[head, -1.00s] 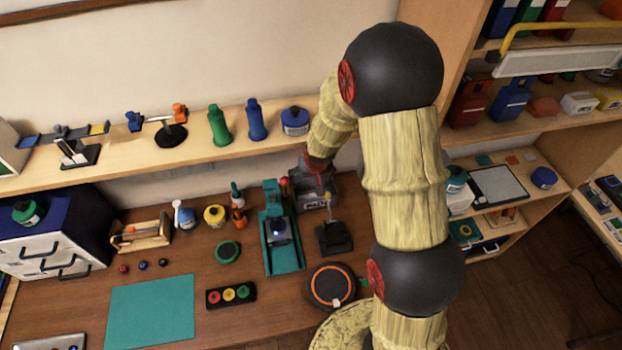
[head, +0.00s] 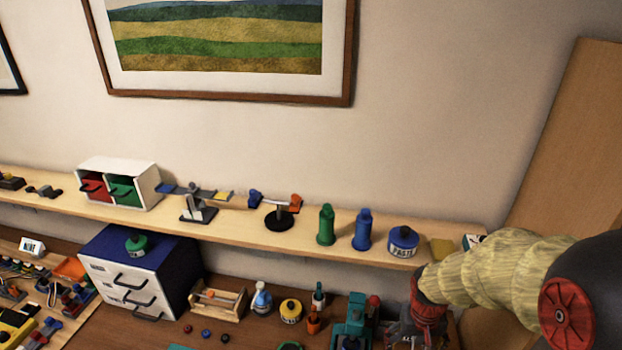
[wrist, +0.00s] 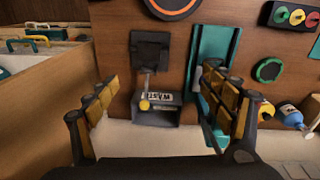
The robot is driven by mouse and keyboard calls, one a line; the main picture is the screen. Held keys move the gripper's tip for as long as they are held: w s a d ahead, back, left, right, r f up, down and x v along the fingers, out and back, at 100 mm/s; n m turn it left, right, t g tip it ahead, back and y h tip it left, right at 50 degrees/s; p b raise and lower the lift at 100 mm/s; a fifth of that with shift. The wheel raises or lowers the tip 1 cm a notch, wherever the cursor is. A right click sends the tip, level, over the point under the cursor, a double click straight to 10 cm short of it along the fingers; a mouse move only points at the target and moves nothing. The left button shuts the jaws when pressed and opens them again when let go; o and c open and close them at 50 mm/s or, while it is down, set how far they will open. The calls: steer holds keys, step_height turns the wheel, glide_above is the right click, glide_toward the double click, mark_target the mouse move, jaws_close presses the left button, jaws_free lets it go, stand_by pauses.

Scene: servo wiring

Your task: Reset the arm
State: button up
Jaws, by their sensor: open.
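My arm enters the head view at the lower right, with its pale ridged link and red wrist joint (head: 428,295) in front of the shelf's edge. The fingers are not clear there. In the wrist view my gripper (wrist: 158,85) is open, its two yellow-padded fingers wide apart, with nothing held between them. Past the fingers is a grey open-fronted box (wrist: 157,108) with a label and a yellow-knobbed lever, on the wooden bench. A dark square stand (wrist: 150,50) is beside it. A teal fixture (wrist: 213,58) is partly hidden by the right finger.
The wall shelf (head: 340,248) carries a green bottle (head: 326,226), a blue bottle (head: 362,230) and a paste jar (head: 403,242) close to my arm. A blue-topped drawer unit (head: 140,272) stands on the bench at left. A framed picture hangs on the wall.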

steer(key=s+a+r+t+b, duration=0.2)
steer(key=s+a+r+b, duration=0.1)
steer(key=s+b, duration=0.4)
steer(key=s+a+r+n+t+b, duration=0.1)
steer(key=s+a+r+t+b, duration=0.1)
steer(key=s+b, duration=0.5)
steer(key=a+t+b, duration=0.1)
steer(key=b, duration=0.1)
steer(key=shift+a+r+y+b, duration=0.3)
steer(key=shift+r+y, duration=0.1)
stand_by(0.4)
